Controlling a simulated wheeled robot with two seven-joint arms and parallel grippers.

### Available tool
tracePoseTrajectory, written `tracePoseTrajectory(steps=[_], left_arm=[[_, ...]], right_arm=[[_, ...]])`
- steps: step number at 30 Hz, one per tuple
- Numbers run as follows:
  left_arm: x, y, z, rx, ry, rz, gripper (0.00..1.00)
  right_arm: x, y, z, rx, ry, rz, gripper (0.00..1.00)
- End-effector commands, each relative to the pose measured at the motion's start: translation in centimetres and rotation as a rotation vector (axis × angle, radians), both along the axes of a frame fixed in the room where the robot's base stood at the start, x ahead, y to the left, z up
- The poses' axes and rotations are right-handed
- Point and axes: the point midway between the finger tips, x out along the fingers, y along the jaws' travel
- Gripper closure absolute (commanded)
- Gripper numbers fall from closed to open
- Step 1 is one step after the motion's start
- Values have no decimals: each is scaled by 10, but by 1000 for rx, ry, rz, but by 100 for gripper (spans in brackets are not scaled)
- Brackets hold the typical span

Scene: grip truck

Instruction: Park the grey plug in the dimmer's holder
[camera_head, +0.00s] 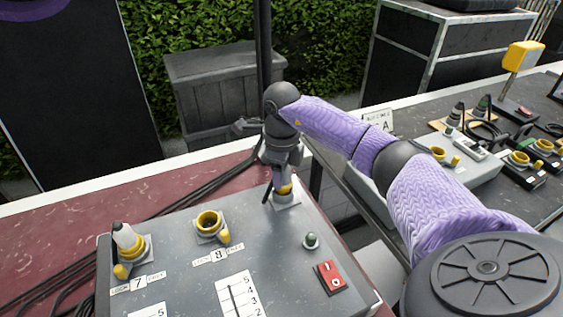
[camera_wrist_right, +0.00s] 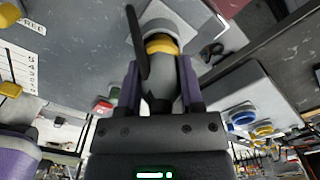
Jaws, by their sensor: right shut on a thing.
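The grey dimmer box (camera_head: 180,270) stands at the front of the head view. My right gripper (camera_head: 282,168) points down over its back right corner, shut on the grey plug (camera_wrist_right: 156,85). In the right wrist view the plug sits between the two fingers of the gripper (camera_wrist_right: 159,80), and a yellow ring (camera_wrist_right: 162,46) shows at its far end. Below the gripper in the head view is a pale square holder base (camera_head: 286,204), with yellow just above it. The plug's tip is hidden, so I cannot tell how deep it sits. My left gripper is out of view.
On the dimmer, socket 7 (camera_head: 140,247) holds a white-and-black plug. Socket 8 (camera_head: 209,222) is empty with its yellow cap aside. Black cables (camera_head: 190,193) lie behind the box.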

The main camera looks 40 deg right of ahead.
Motion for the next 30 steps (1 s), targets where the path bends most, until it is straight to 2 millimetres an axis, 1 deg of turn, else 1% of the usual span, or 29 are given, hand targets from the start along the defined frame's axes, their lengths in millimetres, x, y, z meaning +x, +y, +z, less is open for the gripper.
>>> tracePoseTrajectory(steps=[20,21,26,30], left_arm=[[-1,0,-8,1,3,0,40],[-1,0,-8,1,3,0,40],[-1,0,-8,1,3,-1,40],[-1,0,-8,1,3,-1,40]], right_arm=[[0,0,-13,0,0,0,100],[0,0,-13,0,0,0,46],[0,0,-12,0,0,0,12],[0,0,-12,0,0,0,11]])
